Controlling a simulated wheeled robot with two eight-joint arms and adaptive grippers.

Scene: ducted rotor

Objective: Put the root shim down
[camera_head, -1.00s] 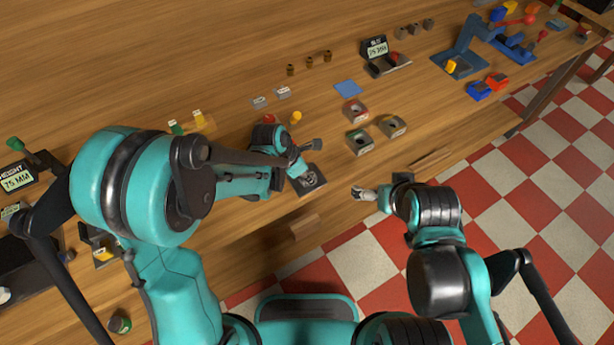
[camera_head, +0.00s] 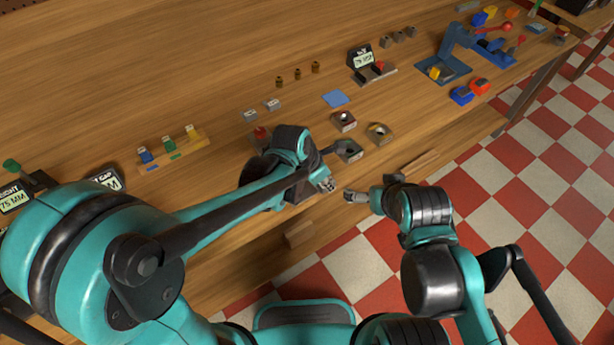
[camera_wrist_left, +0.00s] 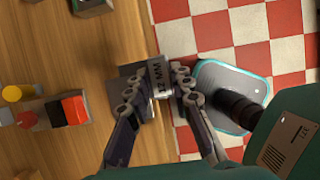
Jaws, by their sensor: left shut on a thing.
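The root shim (camera_wrist_left: 157,77), a small grey block with a dark "MM" label, is between the fingertips of my left gripper (camera_wrist_left: 156,84) in the left wrist view. My left gripper (camera_head: 326,185) is shut on it. A dark square plate (camera_wrist_left: 129,72) lies below and beside the shim near the table's front edge; whether the shim touches it I cannot tell. In the head view my left arm hides the shim and most of the plate. My right gripper (camera_head: 356,197) hovers close to the right of the left one; its finger opening is too small to tell.
Two grey labelled blocks (camera_head: 261,109) and a blue square (camera_head: 336,98) lie behind. A wooden rack (camera_head: 172,152) stands left. The table front edge is close.

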